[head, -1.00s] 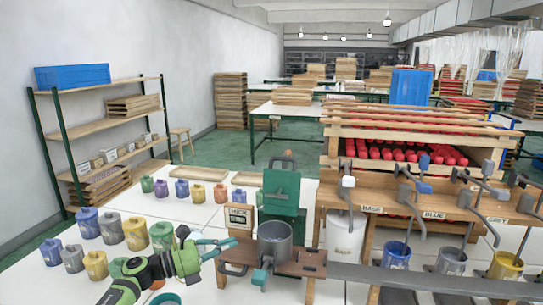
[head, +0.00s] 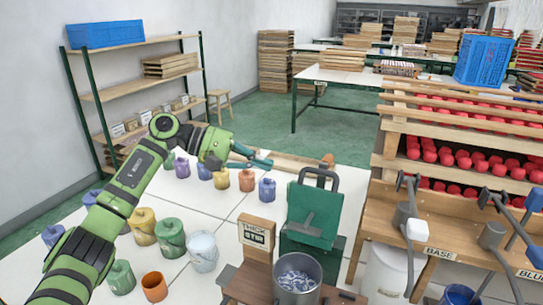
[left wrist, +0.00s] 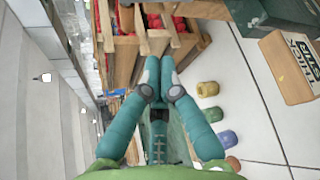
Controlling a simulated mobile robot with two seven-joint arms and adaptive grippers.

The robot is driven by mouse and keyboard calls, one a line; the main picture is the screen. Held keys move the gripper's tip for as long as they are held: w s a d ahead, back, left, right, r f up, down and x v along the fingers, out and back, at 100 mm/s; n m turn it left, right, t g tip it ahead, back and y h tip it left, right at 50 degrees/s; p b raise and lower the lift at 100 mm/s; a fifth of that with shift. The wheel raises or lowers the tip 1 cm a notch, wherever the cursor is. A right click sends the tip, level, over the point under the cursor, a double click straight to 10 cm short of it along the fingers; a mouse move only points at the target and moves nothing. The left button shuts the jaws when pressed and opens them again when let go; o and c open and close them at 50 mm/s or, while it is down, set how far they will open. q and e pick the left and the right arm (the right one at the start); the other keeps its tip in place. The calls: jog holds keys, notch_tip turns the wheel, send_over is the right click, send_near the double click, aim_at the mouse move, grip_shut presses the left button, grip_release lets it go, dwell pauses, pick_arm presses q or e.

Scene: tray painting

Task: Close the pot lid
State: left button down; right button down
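The metal pot (head: 298,278) stands open in a wooden stand, and grey, shiny contents show inside. A green panel with a dark arched handle (head: 313,215) stands raised behind the pot; it looks like the lid. A dark green part also shows at the top of the left wrist view (left wrist: 285,15). My left gripper (head: 266,161) is above the white table, to the left of and beyond the panel, apart from it. Its teal fingers (left wrist: 160,75) are together in the left wrist view, with nothing seen between them. My right gripper is not in view.
A wooden "THICK STIR" sign (head: 257,236) stands left of the pot. Several coloured paint pots, including a green one (head: 170,237), stand on the table at left. A wooden bench (head: 450,235) with levers and a rack of red items are at right.

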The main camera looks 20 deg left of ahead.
pick_arm(q)
jog(key=d+p, duration=0.6)
jog(key=d, duration=0.1)
jog(key=shift+w+d+p, duration=0.1)
jog(key=shift+d+p, duration=0.2)
jog(key=shift+w+d+f, duration=0.1)
